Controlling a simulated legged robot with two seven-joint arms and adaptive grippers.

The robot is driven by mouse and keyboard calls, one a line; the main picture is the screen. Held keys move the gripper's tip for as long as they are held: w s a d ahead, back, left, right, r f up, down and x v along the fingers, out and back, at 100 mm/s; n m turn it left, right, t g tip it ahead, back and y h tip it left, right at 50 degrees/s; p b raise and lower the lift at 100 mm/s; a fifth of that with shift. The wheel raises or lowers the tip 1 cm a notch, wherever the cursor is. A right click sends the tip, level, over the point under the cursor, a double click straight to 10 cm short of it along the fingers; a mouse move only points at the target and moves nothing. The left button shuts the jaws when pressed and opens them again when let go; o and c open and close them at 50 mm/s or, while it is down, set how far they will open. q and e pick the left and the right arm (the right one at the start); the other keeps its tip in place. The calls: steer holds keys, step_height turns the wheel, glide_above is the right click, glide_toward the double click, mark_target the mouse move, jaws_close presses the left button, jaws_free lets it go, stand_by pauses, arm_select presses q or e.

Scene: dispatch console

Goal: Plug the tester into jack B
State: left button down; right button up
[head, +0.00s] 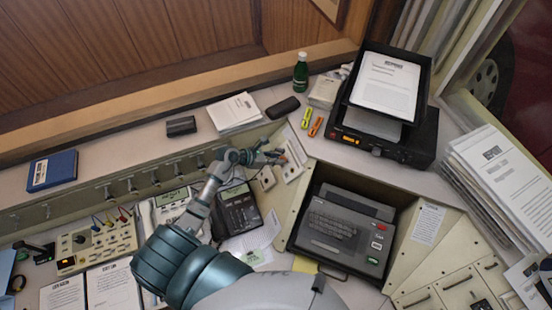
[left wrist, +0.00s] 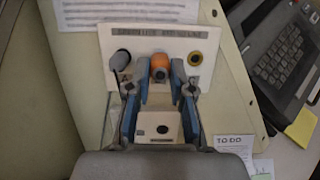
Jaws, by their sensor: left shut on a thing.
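My left gripper (head: 272,157) is at the sloped panel left of the typewriter-like machine. In the left wrist view its two blue-grey fingers (left wrist: 160,92) are shut on an orange-tipped piece (left wrist: 159,66), which looks like the tester. This lies over a white labelled plate (left wrist: 160,40). A dark round hole (left wrist: 195,58) shows on the plate's right, and a grey round part (left wrist: 120,60) on its left. A smaller white plate (left wrist: 160,125) with one dark hole lies between the fingers, nearer the wrist. I cannot tell whether the tester touches a hole, nor which is jack B. My right gripper is not in view.
The grey keyboard machine (head: 347,230) sits in a recess right of the gripper. A black telephone (head: 238,210) stands close below my arm. A black paper tray (head: 385,92) on a radio unit, a green bottle (head: 301,72) and two markers (head: 316,126) stand on the shelf behind.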

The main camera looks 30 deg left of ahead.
arm_select(q)
steer(key=shift+w+d+f+b, duration=0.2)
steer(key=shift+w+f+b, duration=0.05)
steer(key=shift+f+b, duration=0.2)
stand_by(1.1)
steer(key=c, duration=0.9)
jaws_free()
steer(key=shift+c, duration=0.2)
steer(key=o, duration=0.5)
steer(key=shift+d+r, duration=0.1)
steer(key=shift+c, duration=0.2)
steer(key=shift+w, duration=0.1)
steer(key=shift+r+p+v, duration=0.25)
steer(key=shift+p+v, duration=1)
steer(key=shift+v, duration=0.7)
steer(key=shift+s+a+r+p, duration=0.25)
steer(key=shift+s+r+p, duration=0.15)
steer(key=shift+r, duration=0.2)
steer(key=shift+s+a+r+p, duration=0.25)
steer(key=shift+s+r+p, duration=0.1)
steer(key=shift+r, duration=0.2)
